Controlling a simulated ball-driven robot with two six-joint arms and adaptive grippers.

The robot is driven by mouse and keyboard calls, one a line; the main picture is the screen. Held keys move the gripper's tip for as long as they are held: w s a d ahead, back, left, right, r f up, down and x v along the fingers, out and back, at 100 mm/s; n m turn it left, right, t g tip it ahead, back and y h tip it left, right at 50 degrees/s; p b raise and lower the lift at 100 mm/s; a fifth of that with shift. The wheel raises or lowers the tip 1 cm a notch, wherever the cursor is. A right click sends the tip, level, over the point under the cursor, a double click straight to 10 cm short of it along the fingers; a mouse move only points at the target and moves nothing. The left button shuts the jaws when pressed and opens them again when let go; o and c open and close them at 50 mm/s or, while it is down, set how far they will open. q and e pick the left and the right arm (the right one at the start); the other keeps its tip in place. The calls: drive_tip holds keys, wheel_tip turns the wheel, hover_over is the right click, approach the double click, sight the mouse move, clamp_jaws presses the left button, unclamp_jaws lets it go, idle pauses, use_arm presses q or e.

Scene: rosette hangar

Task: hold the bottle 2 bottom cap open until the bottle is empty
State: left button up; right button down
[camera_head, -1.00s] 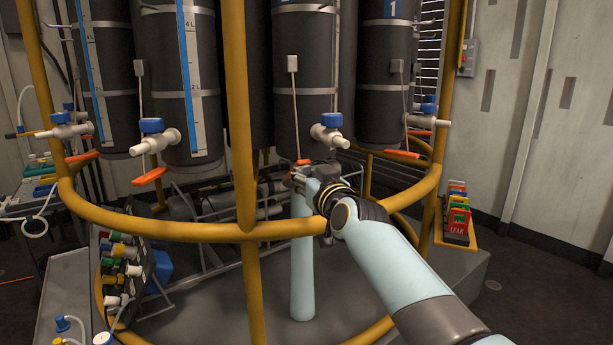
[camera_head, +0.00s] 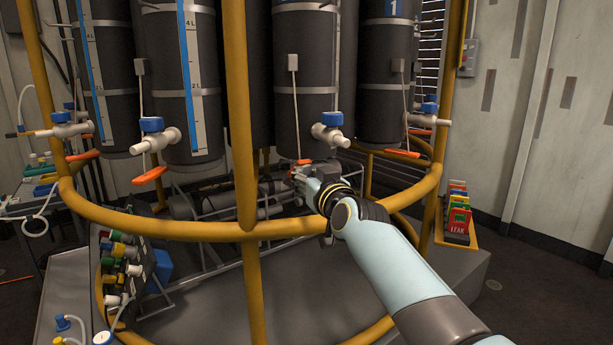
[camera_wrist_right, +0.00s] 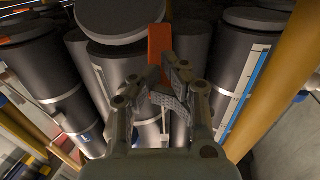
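The dark grey bottle in the middle (camera_head: 304,120) hangs in the rack; its number is cut off, so I cannot read whether it is 2. My right gripper (camera_head: 298,172) is right under its bottom, at an orange tab (camera_head: 302,162). In the right wrist view my right gripper (camera_wrist_right: 163,82) has its fingers closed on both sides of the orange tab (camera_wrist_right: 160,48). Beside the tab a round grey cap (camera_wrist_right: 122,18) stands tilted, seemingly swung away from the bottle's end. No stream shows below the bottle. My left gripper is out of view.
A yellow rail (camera_head: 290,232) runs around the rack, with an upright yellow post (camera_head: 241,120) left of my right arm. White taps with blue knobs, such as this one (camera_head: 331,131), stick out nearby. Coloured tags (camera_head: 458,212) sit on a holder at right.

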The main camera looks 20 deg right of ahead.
drive_tip(key=shift+s+f+b, duration=0.15)
drive_tip(key=shift+f+b, duration=0.6)
drive_tip(key=shift+f, duration=0.1)
drive_tip(key=shift+s+f+b, duration=0.1)
drive_tip(key=shift+f+b, duration=0.65)
drive_tip(key=shift+f, duration=0.05)
drive_tip(key=shift+s, duration=0.1)
drive_tip(key=shift+s+d+r+p, duration=0.1)
drive_tip(key=shift+s+p, duration=0.3)
drive_tip(key=shift+s, duration=0.75)
drive_tip(key=s, duration=0.7)
drive_tip(key=shift+s+d+f+p, duration=0.2)
drive_tip(key=shift+s+d+p, duration=0.15)
drive_tip(key=shift+p, duration=0.1)
